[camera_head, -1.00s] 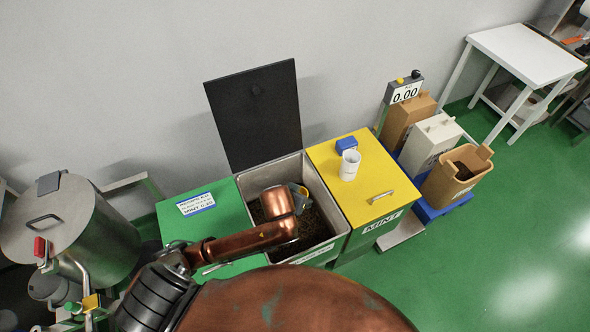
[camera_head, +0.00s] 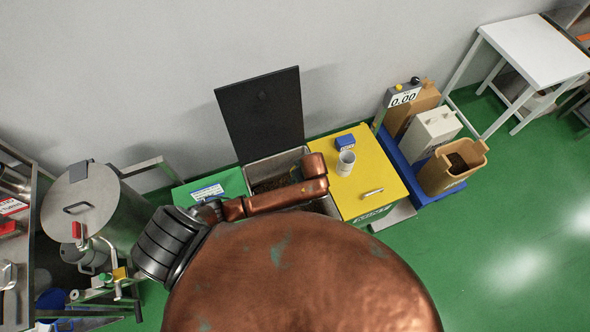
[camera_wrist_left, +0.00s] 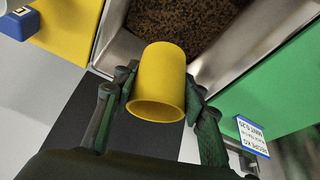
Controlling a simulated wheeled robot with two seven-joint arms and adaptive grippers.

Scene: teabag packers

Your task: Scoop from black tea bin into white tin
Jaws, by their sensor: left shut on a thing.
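The open steel bin (camera_head: 285,160) of dark loose tea stands between a green and a yellow lid, its black lid (camera_head: 262,110) raised against the wall. The tea (camera_wrist_left: 225,25) also shows in the left wrist view. The scoop's contents are hidden. A white tin (camera_head: 433,135) stands at the right between two brown tins. My right gripper is not in view.
A white cup (camera_head: 345,163) and a blue block (camera_head: 345,143) stand on the yellow lid (camera_head: 365,185). The open brown tin (camera_head: 452,172) holds dark stuff. A steel drum (camera_head: 85,205) stands left.

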